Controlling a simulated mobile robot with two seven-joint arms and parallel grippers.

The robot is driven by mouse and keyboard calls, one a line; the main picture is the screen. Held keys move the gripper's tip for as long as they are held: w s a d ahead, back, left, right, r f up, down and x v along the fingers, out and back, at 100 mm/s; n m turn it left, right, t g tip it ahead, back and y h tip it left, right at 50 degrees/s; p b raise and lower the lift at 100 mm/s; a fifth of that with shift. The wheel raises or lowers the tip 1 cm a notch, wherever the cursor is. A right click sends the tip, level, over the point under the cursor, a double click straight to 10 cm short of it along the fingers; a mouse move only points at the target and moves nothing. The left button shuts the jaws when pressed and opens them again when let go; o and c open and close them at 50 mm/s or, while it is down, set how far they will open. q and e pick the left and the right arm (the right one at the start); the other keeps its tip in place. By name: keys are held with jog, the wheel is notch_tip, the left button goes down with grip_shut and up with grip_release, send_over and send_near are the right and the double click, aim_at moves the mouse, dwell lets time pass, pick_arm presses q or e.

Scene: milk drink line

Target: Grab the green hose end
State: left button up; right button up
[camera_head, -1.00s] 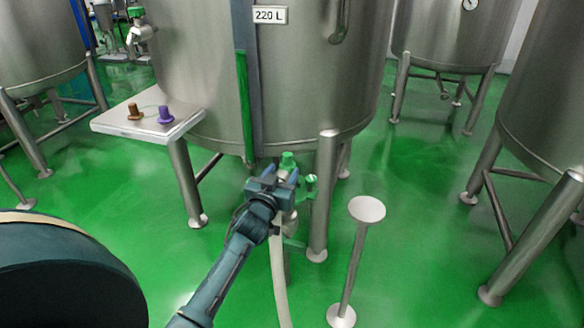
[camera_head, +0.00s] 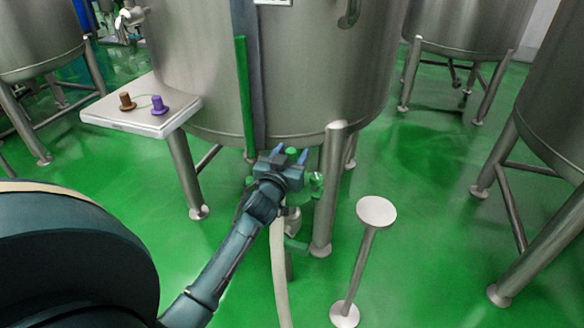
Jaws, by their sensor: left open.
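My left gripper (camera_head: 290,154) is open below the large steel tank, its two blue fingertips pointing up and away. A small green piece (camera_head: 291,152) shows between the fingertips; it looks like the green hose end, but I cannot tell if the fingers touch it. A pale hose (camera_head: 278,275) hangs down from behind the gripper to the floor. The joint between hose and green piece is hidden by my gripper and wrist. My right gripper is not in view.
The steel tank (camera_head: 200,75) stands over the gripper, with a leg (camera_head: 327,195) just right of it. A green fitting (camera_head: 316,183) sits beside that leg. A round-topped steel stand (camera_head: 376,211) is to the right. A side shelf (camera_head: 115,113) holds brown and purple knobs.

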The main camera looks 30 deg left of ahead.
pick_arm(q)
grip_shut()
dwell(0.4)
jog(key=shift+r, duration=0.1)
